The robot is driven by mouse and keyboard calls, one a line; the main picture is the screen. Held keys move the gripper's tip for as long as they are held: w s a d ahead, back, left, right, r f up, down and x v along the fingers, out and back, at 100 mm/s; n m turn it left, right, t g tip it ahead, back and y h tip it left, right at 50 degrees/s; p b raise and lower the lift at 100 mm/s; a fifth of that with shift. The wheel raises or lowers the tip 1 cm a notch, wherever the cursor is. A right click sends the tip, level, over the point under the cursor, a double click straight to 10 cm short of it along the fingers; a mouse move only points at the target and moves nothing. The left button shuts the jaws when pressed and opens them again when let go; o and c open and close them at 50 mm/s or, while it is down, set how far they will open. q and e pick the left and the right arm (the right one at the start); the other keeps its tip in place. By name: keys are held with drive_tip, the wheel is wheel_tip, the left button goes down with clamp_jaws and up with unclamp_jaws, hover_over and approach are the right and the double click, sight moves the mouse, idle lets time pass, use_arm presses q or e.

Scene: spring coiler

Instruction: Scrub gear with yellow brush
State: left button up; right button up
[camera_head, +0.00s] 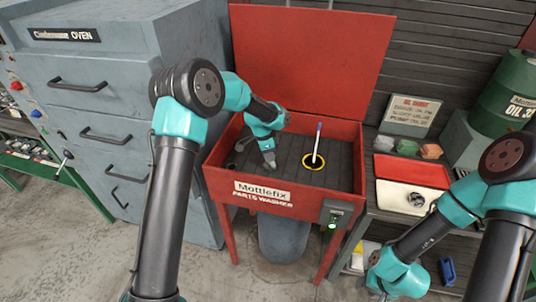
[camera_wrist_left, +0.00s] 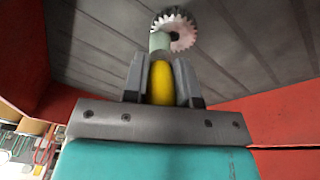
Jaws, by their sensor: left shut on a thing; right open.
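My left gripper (camera_head: 269,163) is low inside the red parts washer (camera_head: 370,185). In the left wrist view, the left gripper (camera_wrist_left: 161,82) is shut on the yellow brush (camera_wrist_left: 161,84), whose pale grey-green end (camera_wrist_left: 159,42) points away from the jaws. The silvery toothed gear (camera_wrist_left: 182,36) lies on the dark slatted floor beyond that end. The brush end overlaps the gear's edge in this view; I cannot tell whether they touch. The gear is not clear in the head view. My right gripper (camera_head: 384,292) is open at the bottom edge, outside the washer and partly cut off.
A blue-tipped white stick (camera_head: 318,136) stands inside a yellow ring (camera_head: 306,162) on the washer floor, right of my left gripper. The raised red lid (camera_head: 310,55) is behind. A red-and-white tray (camera_head: 408,172) sits on the right bench. The oven (camera_head: 100,110) stands left.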

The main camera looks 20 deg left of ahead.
use_arm(q)
drive_tip(key=shift+s+d+f, duration=0.1)
drive_tip(key=shift+d+f, duration=0.05)
drive_tip(key=shift+d, duration=0.7)
drive_tip(key=shift+a, duration=0.15)
drive_tip(key=shift+a+r, duration=0.2)
drive_tip(key=shift+a, duration=0.5)
drive_tip(key=shift+a, duration=0.8)
